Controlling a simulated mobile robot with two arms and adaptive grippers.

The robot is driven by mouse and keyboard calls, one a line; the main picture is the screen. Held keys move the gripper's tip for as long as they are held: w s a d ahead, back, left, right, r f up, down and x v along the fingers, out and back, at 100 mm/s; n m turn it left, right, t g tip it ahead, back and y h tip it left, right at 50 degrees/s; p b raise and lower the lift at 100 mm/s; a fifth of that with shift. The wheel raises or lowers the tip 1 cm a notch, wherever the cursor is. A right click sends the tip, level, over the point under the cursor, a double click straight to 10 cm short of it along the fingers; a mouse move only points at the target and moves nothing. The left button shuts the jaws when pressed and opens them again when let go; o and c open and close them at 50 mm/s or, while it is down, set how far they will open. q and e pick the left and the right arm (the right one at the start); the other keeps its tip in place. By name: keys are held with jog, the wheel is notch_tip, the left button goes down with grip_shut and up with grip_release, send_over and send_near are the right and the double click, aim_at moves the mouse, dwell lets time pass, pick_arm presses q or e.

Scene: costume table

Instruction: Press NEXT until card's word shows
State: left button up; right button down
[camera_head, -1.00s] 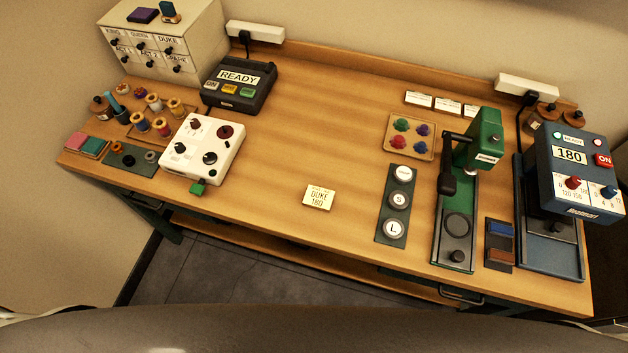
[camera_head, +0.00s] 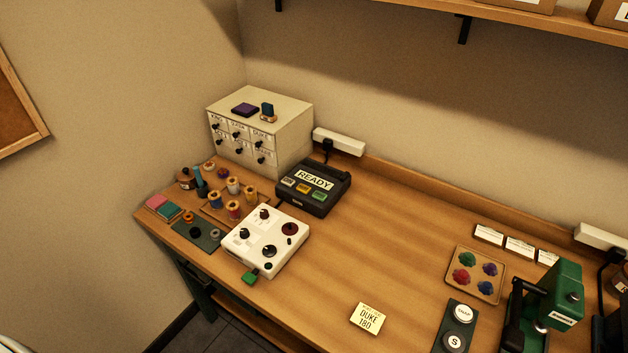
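A dark box-shaped device (camera_head: 313,187) stands at the back left of the table. Its display (camera_head: 314,179) reads READY. Below the display is a row of three buttons: a pale one (camera_head: 288,182), a yellow one (camera_head: 303,188) and a green one (camera_head: 319,195); their lettering is too small to read surely. A cream card (camera_head: 367,319) lies flat on the table near the front and reads DUKE 180, under a small unreadable line. Neither of my grippers is in view.
A cream drawer cabinet (camera_head: 285,125) stands behind the device. A white box with knobs (camera_head: 265,240) is in front of it. A tray of coloured knobs (camera_head: 476,275) and a green press (camera_head: 553,300) are right.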

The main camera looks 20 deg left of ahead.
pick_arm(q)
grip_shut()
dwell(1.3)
